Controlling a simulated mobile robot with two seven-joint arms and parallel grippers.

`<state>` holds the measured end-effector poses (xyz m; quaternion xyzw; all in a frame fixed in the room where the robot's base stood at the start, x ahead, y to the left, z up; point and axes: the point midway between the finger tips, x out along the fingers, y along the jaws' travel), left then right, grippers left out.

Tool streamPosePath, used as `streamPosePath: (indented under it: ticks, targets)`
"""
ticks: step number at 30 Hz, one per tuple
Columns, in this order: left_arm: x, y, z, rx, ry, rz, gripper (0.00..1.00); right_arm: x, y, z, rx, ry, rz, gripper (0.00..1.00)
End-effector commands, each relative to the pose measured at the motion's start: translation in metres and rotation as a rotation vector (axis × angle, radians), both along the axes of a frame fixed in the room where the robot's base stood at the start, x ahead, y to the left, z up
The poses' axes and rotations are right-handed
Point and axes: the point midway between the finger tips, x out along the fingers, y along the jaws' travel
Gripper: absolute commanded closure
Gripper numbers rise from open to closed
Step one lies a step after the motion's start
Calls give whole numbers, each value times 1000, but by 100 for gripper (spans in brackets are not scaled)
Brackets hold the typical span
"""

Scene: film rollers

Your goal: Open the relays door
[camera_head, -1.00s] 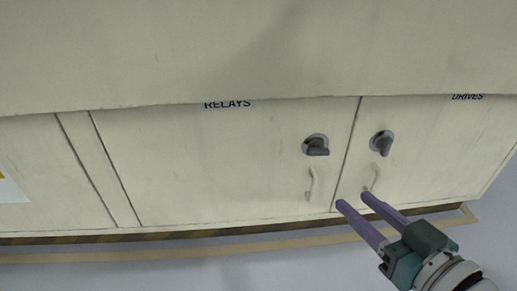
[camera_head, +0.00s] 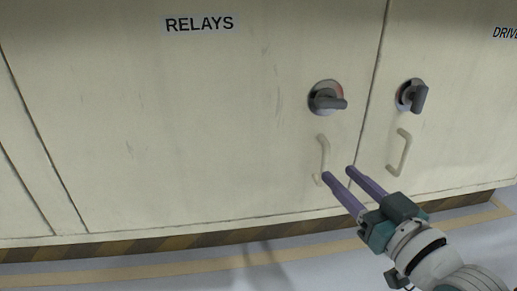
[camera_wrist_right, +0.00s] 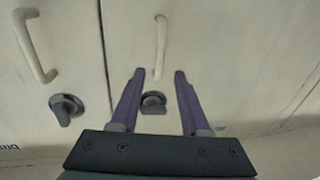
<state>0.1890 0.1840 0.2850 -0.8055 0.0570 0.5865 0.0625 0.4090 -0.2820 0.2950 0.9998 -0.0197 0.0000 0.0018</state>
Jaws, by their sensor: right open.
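The cream relays door (camera_head: 190,130) is closed in the head view, under the label RELAYS (camera_head: 200,23). Near its right edge is a dark rotary knob (camera_head: 327,98) on a round plate, its lever pointing right. Below the knob is a pale bar handle (camera_head: 324,155). My right gripper (camera_head: 338,172) is open and empty, its purple fingertips close to the handle's lower end in the picture. In the right wrist view the handle (camera_wrist_right: 160,45) stands ahead between the fingertips (camera_wrist_right: 157,72), with the knob (camera_wrist_right: 153,102) between the fingers. Contact is not visible. My left gripper is not in view.
The neighbouring drives door (camera_head: 450,120) has its own knob (camera_head: 411,96) and handle (camera_head: 400,152) just right of the seam. A striped strip (camera_head: 200,247) runs along the cabinet's foot. The grey floor in front looks clear.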

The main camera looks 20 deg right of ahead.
Motion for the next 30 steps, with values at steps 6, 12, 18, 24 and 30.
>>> streamPosePath:
  ticks: [6,12,18,24,30]
  targets:
    - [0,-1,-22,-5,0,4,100,31,-1,-3,1,-2,0,54]
    - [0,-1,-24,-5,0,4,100,38,-1,0,0,1,0,54]
    - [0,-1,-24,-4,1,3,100,37,-1,0,1,1,0,57]
    - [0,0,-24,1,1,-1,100,37,-1,0,1,1,0,80]
    - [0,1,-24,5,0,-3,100,37,-1,0,1,1,0,100]
